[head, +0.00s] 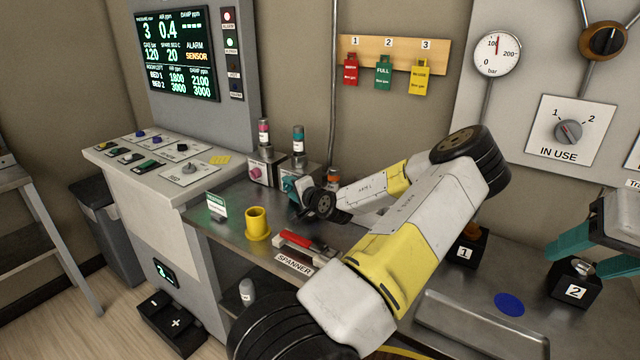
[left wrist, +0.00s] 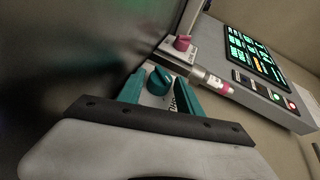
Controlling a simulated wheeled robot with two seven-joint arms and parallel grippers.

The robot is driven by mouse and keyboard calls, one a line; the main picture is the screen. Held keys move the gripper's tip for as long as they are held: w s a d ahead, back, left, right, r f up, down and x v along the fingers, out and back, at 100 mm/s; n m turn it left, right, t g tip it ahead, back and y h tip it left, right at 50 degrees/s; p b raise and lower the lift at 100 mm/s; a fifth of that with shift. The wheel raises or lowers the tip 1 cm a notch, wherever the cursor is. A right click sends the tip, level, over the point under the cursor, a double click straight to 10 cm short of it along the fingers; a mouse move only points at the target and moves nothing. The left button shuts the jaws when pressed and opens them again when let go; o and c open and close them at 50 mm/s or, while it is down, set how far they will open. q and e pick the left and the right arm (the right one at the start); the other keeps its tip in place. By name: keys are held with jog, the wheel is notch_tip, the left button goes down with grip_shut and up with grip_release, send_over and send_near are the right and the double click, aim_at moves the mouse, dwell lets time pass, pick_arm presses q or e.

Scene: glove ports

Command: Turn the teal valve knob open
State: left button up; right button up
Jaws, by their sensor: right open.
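The teal valve knob (left wrist: 160,81) shows in the left wrist view on a pale valve block, between the two teal fingers of my left gripper (left wrist: 162,86). The fingers are apart, one on each side of the knob, with a gap visible. I cannot tell whether either finger touches it. In the head view my left gripper (head: 297,194) is at the valve block at the bench's back, partly hidden by its own wrist. The teal there is too small to separate knob from finger. My right gripper (head: 580,254) is open and empty, above the black block marked 2.
A pink knob valve (head: 261,168) stands just left of the teal one. A yellow cup (head: 257,224), a green sign (head: 217,207) and a red-handled spanner (head: 300,243) are on the bench nearby. A blue disc (head: 509,304) lies at the right. My left arm crosses the bench's middle.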

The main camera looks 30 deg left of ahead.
pick_arm(q)
grip_shut()
jog(key=shift+r+h, duration=0.15)
jog(key=shift+h, duration=0.15)
jog(key=h, duration=0.1)
jog(key=n+g+h, duration=0.1)
jog(key=shift+a+r+h, duration=0.2)
jog(key=shift+r+h, duration=0.1)
jog(key=shift+r, duration=0.05)
jog(key=h, duration=0.2)
jog(key=n+g+h, duration=0.1)
jog(key=h, duration=0.1)
jog(key=shift+a+r, duration=0.3)
jog(key=shift+a, duration=0.1)
jog(key=h, duration=0.2)
jog(key=n+h, duration=0.1)
jog(key=h, duration=0.1)
jog(key=shift+a+r, duration=0.1)
jog(key=shift+a, duration=0.3)
jog(key=shift+w+a+n+g+h, duration=0.1)
jog(key=shift+n+g+h, duration=0.1)
jog(key=shift+h, duration=0.8)
jog(key=shift+a+n+g+h, duration=0.1)
jog(key=shift+n+g+h, duration=0.1)
jog(key=shift+h, duration=0.8)
